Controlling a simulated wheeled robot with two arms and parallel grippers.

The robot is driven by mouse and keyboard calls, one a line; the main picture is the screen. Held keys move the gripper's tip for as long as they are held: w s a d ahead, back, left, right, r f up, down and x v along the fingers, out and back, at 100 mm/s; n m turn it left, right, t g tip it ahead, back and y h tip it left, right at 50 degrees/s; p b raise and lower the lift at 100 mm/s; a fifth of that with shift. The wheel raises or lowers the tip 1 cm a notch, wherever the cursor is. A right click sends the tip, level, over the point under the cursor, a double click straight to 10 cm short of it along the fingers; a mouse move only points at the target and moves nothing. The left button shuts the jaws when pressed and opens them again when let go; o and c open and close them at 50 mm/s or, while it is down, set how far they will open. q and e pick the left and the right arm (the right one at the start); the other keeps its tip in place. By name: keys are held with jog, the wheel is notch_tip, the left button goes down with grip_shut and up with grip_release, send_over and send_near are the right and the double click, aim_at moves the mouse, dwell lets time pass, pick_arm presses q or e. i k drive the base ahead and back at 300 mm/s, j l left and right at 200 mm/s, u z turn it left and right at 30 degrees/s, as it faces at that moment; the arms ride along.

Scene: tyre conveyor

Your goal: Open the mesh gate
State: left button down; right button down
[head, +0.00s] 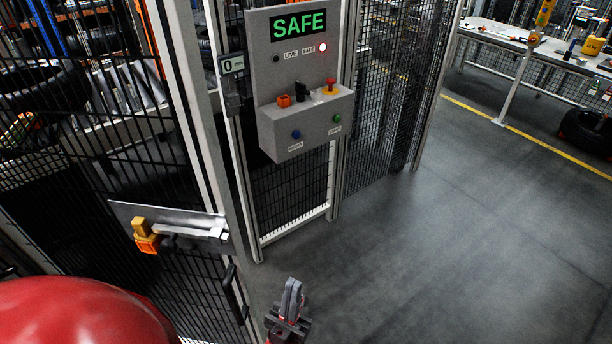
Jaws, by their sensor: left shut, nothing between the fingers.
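The mesh gate (92,185) is a dark wire panel at the left. A metal slide-bolt plate (192,217) with an orange-yellow piece (146,236) at its left end sits near the gate's edge. A black pull handle (235,297) is below the plate. I cannot tell whether the gate is fully closed against its post. My left gripper (291,288) is shut and empty at the bottom centre, to the right of the handle and apart from it in the picture. My right gripper is not in view.
A grey control box (298,110) with a green SAFE display (298,25), buttons and a black switch is mounted right of the gate. More mesh fence stands behind. Grey floor (450,240) is clear at right.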

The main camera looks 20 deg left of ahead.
aim_at(172, 21)
jog(key=i+l+z, duration=0.25)
jog(key=z, duration=0.2)
jog(key=i+l+z, duration=0.15)
jog(key=i+z, duration=0.3)
jog(key=i+u, duration=0.35)
jog(key=i+l+u, duration=0.3)
jog(key=i+u, duration=0.1)
jog(key=u, duration=0.3)
jog(key=i+u, duration=0.15)
jog(key=u, duration=0.25)
jog(key=i+u, duration=0.1)
jog(key=u, duration=0.35)
jog(key=i+l+u, duration=0.1)
jog(key=u, duration=0.3)
jog(key=l+u, duration=0.15)
jog(key=u, duration=0.25)
jog(key=i+l+u, duration=0.1)
jog(key=u, duration=0.3)
jog(key=i+l+u, duration=0.15)
jog(key=u, duration=0.25)
jog(key=i+l+u, duration=0.1)
jog(key=l+u, duration=0.15)
jog(key=u, duration=0.15)
jog(key=i+l+u, duration=0.1)
jog(key=u, duration=0.3)
jog(key=l+u, duration=0.4)
